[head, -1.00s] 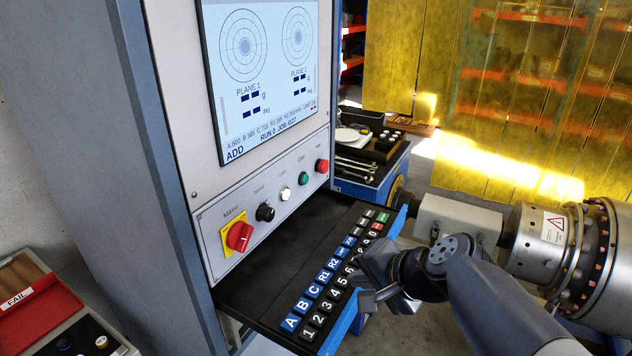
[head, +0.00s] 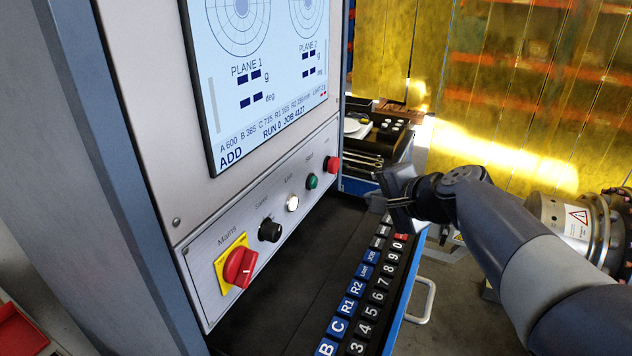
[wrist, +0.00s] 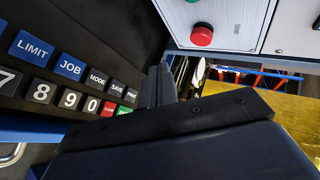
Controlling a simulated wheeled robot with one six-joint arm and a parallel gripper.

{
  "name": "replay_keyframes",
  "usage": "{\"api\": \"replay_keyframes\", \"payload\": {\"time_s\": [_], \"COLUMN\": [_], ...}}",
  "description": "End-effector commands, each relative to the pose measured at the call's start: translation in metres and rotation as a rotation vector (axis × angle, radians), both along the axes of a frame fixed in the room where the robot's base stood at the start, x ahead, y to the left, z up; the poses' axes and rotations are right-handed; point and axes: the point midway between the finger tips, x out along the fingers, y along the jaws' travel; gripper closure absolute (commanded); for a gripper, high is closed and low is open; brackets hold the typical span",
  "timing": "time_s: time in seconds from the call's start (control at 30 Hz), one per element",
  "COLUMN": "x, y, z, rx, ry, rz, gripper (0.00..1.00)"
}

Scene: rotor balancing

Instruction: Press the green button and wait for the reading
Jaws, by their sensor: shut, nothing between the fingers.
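The green button (head: 312,181) sits on the panel's control strip, between the white lamp (head: 292,203) and the red button (head: 333,164). The red button, labelled Stop, also shows in the wrist view (wrist: 202,35). The screen (head: 262,75) shows ADD, RUN 0 and JOB 4127, with dark dashes for the plane 1 and plane 2 values. My gripper (head: 380,204) is shut and empty, above the far end of the keypad and to the right of the green button, apart from it. Its dark fingers show in the wrist view (wrist: 158,86).
The keypad (head: 365,272) lies on a blue-edged shelf below the panel. A red rotary mains switch (head: 240,267) and a black knob (head: 269,230) stick out of the strip. A tray of tools (head: 375,145) stands behind. Yellow curtains (head: 520,90) hang at the back.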

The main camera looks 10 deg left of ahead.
Motion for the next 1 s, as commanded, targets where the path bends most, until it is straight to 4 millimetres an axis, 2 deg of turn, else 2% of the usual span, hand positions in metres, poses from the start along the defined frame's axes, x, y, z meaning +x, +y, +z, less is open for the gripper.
{"api": "replay_keyframes", "payload": {"time_s": [0.23, 0.7, 1.0], "x": [0.004, 0.025, 0.03], "y": [0.012, 0.07, 0.083], "z": [0.001, 0.001, 0.0], "rx": [0.0, -0.001, -0.001], "ry": [0.003, 0.002, 0.001], "rz": [0.003, 0.004, 0.001], "gripper": [1.0, 1.0, 1.0]}}
